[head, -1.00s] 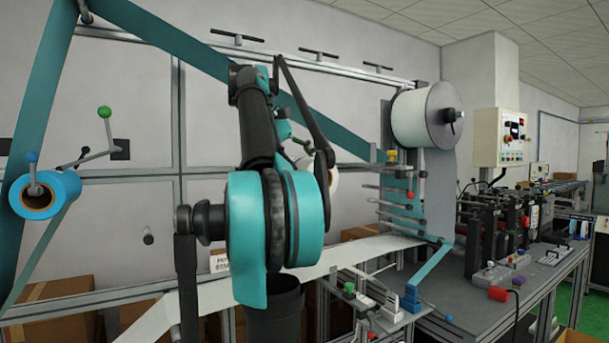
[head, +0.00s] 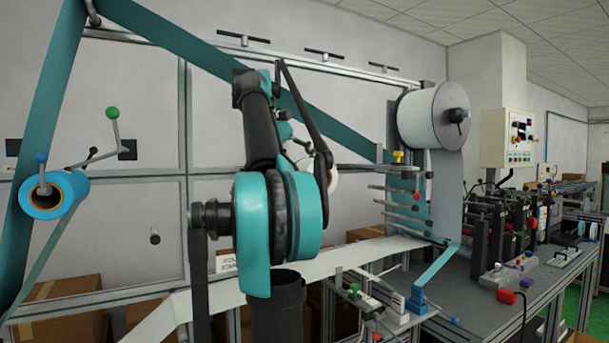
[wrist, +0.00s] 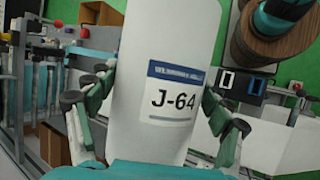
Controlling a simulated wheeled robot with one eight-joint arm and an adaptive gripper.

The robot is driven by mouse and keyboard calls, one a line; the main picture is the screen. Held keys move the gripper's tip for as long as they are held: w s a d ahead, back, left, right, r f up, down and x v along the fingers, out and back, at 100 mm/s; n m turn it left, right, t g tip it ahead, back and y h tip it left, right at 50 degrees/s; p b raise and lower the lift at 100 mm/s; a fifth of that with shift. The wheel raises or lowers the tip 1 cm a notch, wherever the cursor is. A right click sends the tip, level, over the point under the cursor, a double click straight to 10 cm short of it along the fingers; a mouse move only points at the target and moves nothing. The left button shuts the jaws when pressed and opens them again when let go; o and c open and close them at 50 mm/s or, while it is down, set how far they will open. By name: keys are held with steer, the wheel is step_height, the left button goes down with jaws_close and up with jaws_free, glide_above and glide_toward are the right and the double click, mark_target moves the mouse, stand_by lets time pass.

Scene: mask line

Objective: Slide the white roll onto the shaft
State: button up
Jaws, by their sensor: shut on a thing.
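The white roll (wrist: 178,75) fills the middle of the wrist view, with a label reading J-64 on its side. My gripper (wrist: 155,88) is shut on it, with a finger against each side. In the head view, a small part of a white roll (head: 333,182) shows behind my arm, which hides most of it and my gripper. A bare horizontal rod (head: 365,166) with a yellow knob lies to the right of it. I cannot tell for certain whether this is the shaft. The roll appears apart from it.
A large white reel (head: 420,118) is mounted on the frame at the right. A blue roll (head: 70,186) hangs at the far left. A white web (head: 340,259) runs below my arm. A control box (head: 506,137) and machine line stand at the right.

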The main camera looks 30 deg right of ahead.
steer(key=shift+w+d, duration=0.1)
steer(key=shift+w, duration=1.7)
steer(key=shift+w, duration=0.15)
steer(key=shift+w+d, duration=0.15)
steer(key=shift+w, duration=2.2)
steer(key=shift+w, duration=0.1)
steer(key=shift+w+d, duration=0.1)
steer(key=shift+w, duration=2.3)
steer(key=shift+f, duration=0.55)
